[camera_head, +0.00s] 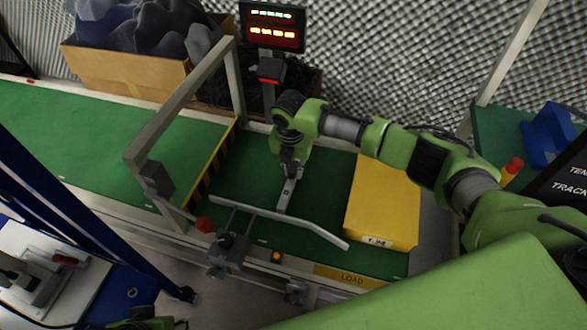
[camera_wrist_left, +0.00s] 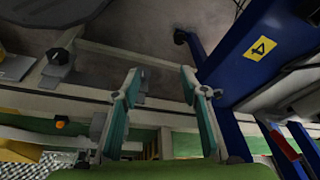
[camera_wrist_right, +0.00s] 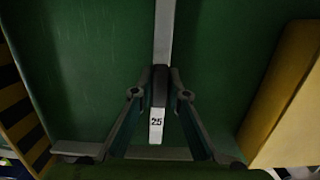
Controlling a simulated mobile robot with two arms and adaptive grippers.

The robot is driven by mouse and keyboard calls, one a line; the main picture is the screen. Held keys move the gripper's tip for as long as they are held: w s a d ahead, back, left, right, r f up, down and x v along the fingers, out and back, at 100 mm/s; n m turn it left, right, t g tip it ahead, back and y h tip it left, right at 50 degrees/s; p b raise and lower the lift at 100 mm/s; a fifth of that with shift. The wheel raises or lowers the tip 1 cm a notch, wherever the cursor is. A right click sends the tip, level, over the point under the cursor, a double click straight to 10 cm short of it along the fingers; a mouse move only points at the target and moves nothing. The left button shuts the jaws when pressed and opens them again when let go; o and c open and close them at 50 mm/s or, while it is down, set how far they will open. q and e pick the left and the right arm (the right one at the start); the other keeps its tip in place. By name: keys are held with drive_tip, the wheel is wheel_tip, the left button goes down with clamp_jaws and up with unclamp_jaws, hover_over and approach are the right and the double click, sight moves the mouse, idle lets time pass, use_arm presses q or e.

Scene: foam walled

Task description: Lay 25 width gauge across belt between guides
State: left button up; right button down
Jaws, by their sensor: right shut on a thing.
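The width gauge (camera_head: 285,198) is a slim pale bar, with a white "25" label (camera_wrist_right: 156,122) in the right wrist view. My right gripper (camera_head: 289,168) is shut on the gauge above the green belt (camera_head: 325,180). The gauge's lower end in the head view overlaps the pale front guide rail (camera_head: 260,210); I cannot tell whether they touch. The arm hides part of the gauge and the far side of the belt. In the right wrist view, a pale rail (camera_wrist_right: 90,148) crosses below the gauge's labelled end. My left gripper (camera_wrist_left: 160,82) is open and empty, away from the belt.
A yellow box (camera_head: 383,205) stands on the belt right of the gauge. A metal frame (camera_head: 180,105) with a striped edge stands to the left. A display (camera_head: 272,25) and a cardboard box (camera_head: 125,72) are behind. A blue frame (camera_head: 90,230) is at the lower left.

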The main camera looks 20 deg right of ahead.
sight(292, 170)
drive_tip(key=c, duration=2)
unclamp_jaws()
drive_tip(key=shift+o, duration=0.2)
drive_tip(key=shift+r, duration=0.5)
use_arm(q)
wheel_tip(292, 170, down, 11)
drive_tip(key=p, duration=0.3)
drive_tip(key=shift+w+d+g, duration=0.2)
drive_tip(key=shift+w+g, duration=0.1)
drive_tip(key=shift+w, duration=0.15)
use_arm(e)
wheel_tip(292, 170, up, 11)
drive_tip(key=s, duration=0.1)
drive_tip(key=shift+a, duration=0.45)
use_arm(q)
drive_tip(key=shift+r, duration=0.1)
use_arm(e)
drive_tip(key=shift+s, duration=0.1)
